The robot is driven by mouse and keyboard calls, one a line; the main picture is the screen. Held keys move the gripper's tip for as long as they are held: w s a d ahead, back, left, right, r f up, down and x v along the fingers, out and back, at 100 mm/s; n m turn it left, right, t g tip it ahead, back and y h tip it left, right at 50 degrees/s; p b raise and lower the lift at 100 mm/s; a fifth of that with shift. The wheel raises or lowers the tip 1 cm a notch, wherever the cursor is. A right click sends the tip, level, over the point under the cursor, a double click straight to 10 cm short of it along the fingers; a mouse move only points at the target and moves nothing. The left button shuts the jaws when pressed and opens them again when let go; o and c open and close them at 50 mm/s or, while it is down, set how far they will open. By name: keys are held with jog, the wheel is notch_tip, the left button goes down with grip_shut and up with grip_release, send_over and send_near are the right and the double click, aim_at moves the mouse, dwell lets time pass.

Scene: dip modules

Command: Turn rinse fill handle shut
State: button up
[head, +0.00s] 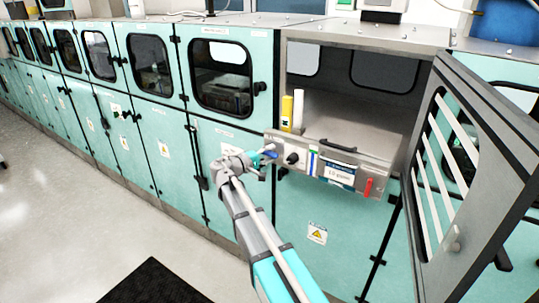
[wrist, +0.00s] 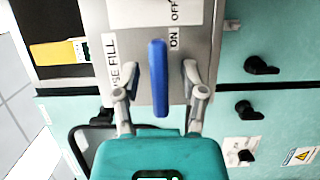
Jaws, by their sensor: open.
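The rinse fill handle is a blue lever (wrist: 158,80) on a grey panel (wrist: 208,20). In the wrist view it runs along the picture's vertical, between a partly hidden "FILL" label and ON and OFF marks. My gripper (wrist: 155,75) is open, with one finger on each side of the lever and a visible gap to both. In the head view my gripper (head: 262,157) is at the left end of the panel, and a small blue part of the lever (head: 270,153) shows beside it.
The panel also carries a black knob (head: 292,158) and a red handle (head: 368,187). Above it is an open cabinet bay with a yellow container (head: 286,112) and a white one (head: 298,108). A door (head: 478,160) stands open at right.

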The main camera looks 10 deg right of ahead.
grip_shut()
jog(key=shift+m+p, duration=0.35)
jog(key=shift+m, duration=0.05)
jog(key=m+y+p, duration=0.1)
jog(key=m+p, duration=0.1)
jog(key=shift+s+r+m+y, duration=0.1)
jog(key=shift+r+m+y, duration=0.05)
jog(key=shift+m+y, duration=0.2)
jog(key=m+y+p, duration=0.2)
jog(key=m, duration=0.1)
jog(key=shift+m, duration=0.35)
jog(key=m+t+y+p, duration=0.1)
jog(key=m+p, duration=0.1)
jog(key=m, duration=0.1)
jog(key=shift+s+y, duration=0.1)
jog(key=shift+y, duration=0.25)
jog(key=shift+f+m+t+y, duration=0.2)
jog(key=shift+m+t+y, duration=0.65)
jog(key=shift+m, duration=0.75)
